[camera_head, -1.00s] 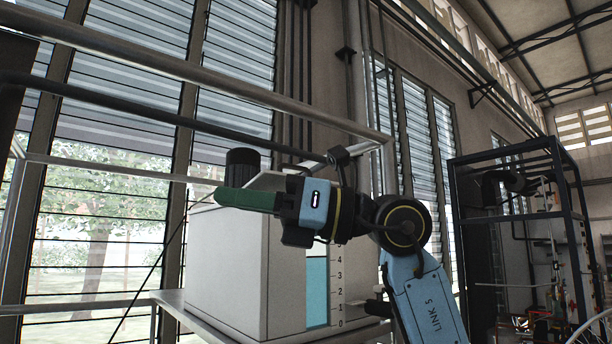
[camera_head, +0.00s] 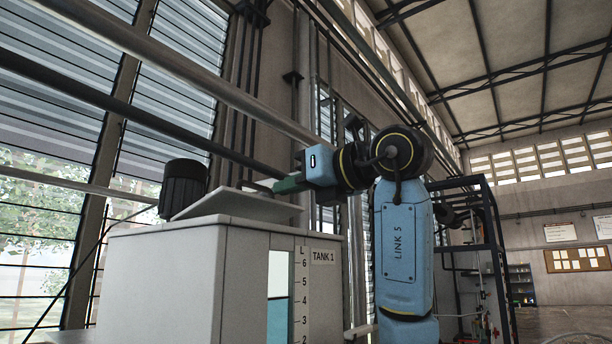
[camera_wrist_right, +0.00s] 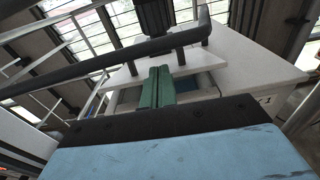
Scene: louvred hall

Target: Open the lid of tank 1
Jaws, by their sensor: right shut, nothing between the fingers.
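Tank 1 (camera_head: 170,270) is a pale box with a level scale and a "TANK 1" label on its front; its top also shows in the right wrist view (camera_wrist_right: 262,68). Its lid (camera_head: 238,206) is a pale flat panel, tilted up from the tank top. In the right wrist view, the lid (camera_wrist_right: 185,62) has a gap under its near edge, with blue showing inside. My right gripper (camera_head: 274,186) is at the lid's right side, its green fingers shut and empty. The fingers (camera_wrist_right: 157,88) reach to the lid's edge; contact is unclear. My left gripper is out of view.
A black ribbed cylinder (camera_head: 183,188) stands at the tank's back left. A dark rail (camera_head: 130,115) and a thicker grey pipe (camera_head: 190,70) run above and behind the tank. A dark frame (camera_head: 485,250) stands at the right.

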